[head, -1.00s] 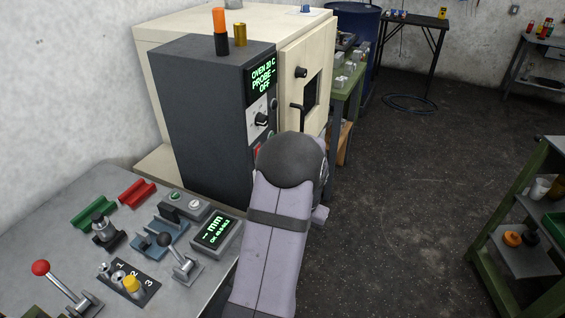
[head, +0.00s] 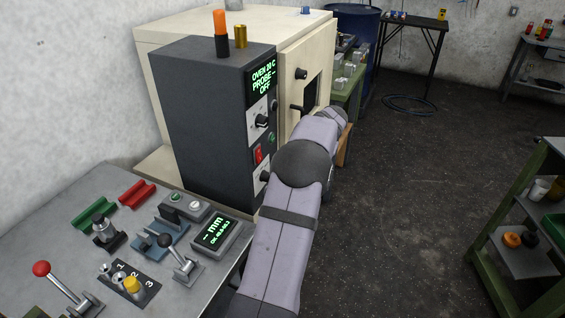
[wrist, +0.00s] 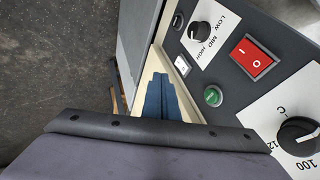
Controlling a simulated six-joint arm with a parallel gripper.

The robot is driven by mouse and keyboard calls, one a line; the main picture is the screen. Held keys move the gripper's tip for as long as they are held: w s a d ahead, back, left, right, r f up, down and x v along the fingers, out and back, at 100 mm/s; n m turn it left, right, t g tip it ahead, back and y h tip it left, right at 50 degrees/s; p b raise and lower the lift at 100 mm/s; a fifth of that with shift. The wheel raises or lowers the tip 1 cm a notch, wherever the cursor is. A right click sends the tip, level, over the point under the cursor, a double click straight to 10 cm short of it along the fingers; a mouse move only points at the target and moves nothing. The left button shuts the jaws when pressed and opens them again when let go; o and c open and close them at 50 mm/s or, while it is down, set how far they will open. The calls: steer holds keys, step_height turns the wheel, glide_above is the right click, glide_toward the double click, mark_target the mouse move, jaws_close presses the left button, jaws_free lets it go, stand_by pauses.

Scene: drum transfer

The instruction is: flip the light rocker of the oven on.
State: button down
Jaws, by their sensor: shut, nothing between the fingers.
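The oven (head: 210,110) has a dark grey control box with its panel facing right. I cannot read a light label on either. My gripper (wrist: 161,76) shows as blue fingers, shut and empty, left of the panel and apart from the red rocker. In the head view my arm hides the gripper.
A LOW-MID-HIGH knob (wrist: 201,32), a green button (wrist: 212,96) and a temperature knob (wrist: 298,135) surround the rocker. The oven door (head: 294,88) with a window and handle is beside the box. A bench (head: 95,190) with levers stands at the front left.

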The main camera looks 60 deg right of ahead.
steer(key=w+d+f+p, duration=0.3)
steer(key=w+f+p, duration=0.2)
steer(key=w+f, duration=0.3)
steer(key=shift+d, duration=0.15)
steer(key=shift+f, duration=0.1)
stand_by(0.4)
steer(key=f+t+b, duration=0.1)
steer(key=b, duration=0.5)
steer(key=shift+w, duration=0.3)
steer(key=shift+b, duration=0.75)
steer(key=shift+r, duration=0.25)
